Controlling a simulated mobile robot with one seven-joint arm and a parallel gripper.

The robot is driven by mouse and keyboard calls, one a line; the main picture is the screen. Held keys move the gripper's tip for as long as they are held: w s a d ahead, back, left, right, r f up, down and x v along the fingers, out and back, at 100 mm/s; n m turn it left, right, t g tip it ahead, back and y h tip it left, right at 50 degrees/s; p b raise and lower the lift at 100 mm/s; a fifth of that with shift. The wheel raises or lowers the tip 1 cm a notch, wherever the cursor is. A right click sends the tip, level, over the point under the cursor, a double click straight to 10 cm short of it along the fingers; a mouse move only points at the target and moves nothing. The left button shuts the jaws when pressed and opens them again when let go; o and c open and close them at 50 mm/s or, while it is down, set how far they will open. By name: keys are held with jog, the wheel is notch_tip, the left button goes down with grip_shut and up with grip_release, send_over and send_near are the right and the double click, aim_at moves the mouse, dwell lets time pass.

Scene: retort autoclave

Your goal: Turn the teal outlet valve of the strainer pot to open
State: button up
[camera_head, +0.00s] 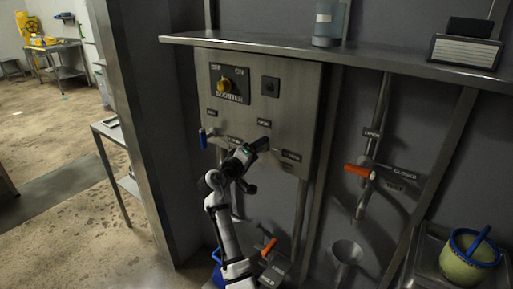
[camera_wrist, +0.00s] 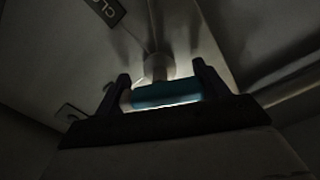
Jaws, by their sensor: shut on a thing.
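The teal valve handle (camera_wrist: 167,92) shows in the wrist view as a short bar on a grey stem (camera_wrist: 158,66) that comes out of a metal panel. My gripper (camera_wrist: 161,78) has one finger at each end of the bar and is shut on it. In the head view my gripper (camera_head: 258,147) is up against the steel panel (camera_head: 240,115), just below an "OPEN" label (camera_head: 263,123) and left of a lower label (camera_head: 291,155) too small to read surely. I cannot make out the strainer pot.
A blue lever (camera_head: 203,138) is left of my gripper. Orange levers are at the right (camera_head: 358,172) and below (camera_head: 269,246). A steel shelf (camera_head: 400,53) overhangs the panel. A yellow-green pot (camera_head: 466,270) stands lower right.

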jog(key=n+p, duration=0.3)
jog(key=n, duration=0.1)
jog(key=shift+n, duration=0.4)
dwell(0.4)
jog(key=o, duration=1)
jog(key=b+v, duration=0.3)
jog(key=v, duration=1.1)
jog(key=shift+b, duration=0.3)
jog(key=shift+w, duration=0.1)
